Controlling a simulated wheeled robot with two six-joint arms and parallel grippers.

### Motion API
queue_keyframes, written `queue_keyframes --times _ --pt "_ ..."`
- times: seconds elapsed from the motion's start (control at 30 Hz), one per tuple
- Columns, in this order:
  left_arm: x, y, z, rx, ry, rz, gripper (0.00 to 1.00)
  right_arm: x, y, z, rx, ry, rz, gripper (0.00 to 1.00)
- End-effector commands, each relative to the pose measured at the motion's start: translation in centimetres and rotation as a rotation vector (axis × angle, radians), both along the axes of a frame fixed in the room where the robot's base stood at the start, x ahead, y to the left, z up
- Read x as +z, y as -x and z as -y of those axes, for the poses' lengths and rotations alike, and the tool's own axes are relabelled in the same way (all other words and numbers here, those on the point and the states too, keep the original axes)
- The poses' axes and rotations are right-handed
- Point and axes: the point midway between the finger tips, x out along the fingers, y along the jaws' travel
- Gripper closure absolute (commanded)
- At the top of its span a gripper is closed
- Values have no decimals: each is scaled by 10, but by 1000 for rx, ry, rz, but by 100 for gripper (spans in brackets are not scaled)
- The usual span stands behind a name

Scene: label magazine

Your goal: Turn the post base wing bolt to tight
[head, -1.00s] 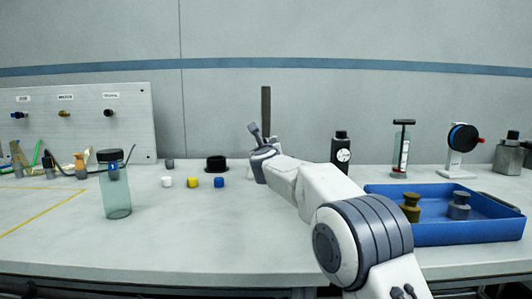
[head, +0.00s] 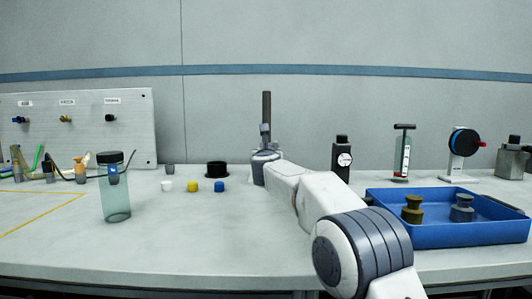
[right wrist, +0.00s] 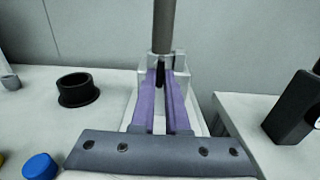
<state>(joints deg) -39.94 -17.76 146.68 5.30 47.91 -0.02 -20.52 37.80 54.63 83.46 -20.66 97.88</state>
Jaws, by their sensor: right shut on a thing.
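The dark upright post (head: 266,104) stands at the back of the table. In the right wrist view the post (right wrist: 163,25) rises from a pale block-like post base (right wrist: 181,72). My right gripper (right wrist: 160,88) is at the base, its two purple fingers pointing at it, shut on a small dark piece (right wrist: 160,74) that looks like the wing bolt. The fingers hide most of the bolt, so its angle cannot be read. In the head view my right gripper (head: 265,136) covers the base. My left gripper is in neither current view.
A black ring (head: 216,168) stands left of the post, with white, yellow and blue caps (head: 219,187) in front.

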Motion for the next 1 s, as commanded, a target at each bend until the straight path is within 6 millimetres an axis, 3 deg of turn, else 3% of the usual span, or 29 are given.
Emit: queue_keyframes --times 0.13,0.17,0.2,0.23,0.67,1.0 --pt "0 0 0 0 0 0 34 -2 0 0 0 -2 -3 100" --pt "0 0 0 0 0 0 34 -2 0 0 0 -2 -3 76" --pt "0 0 0 0 0 0 34 -2 0 0 0 -2 -3 61" --pt "0 0 0 0 0 0 34 -2 0 0 0 -1 -3 57" --pt "-7 0 0 0 0 0 34 -1 9 0 1 1 1 57" --pt "-34 0 0 0 0 0 34 -2 68 0 1 0 0 57"
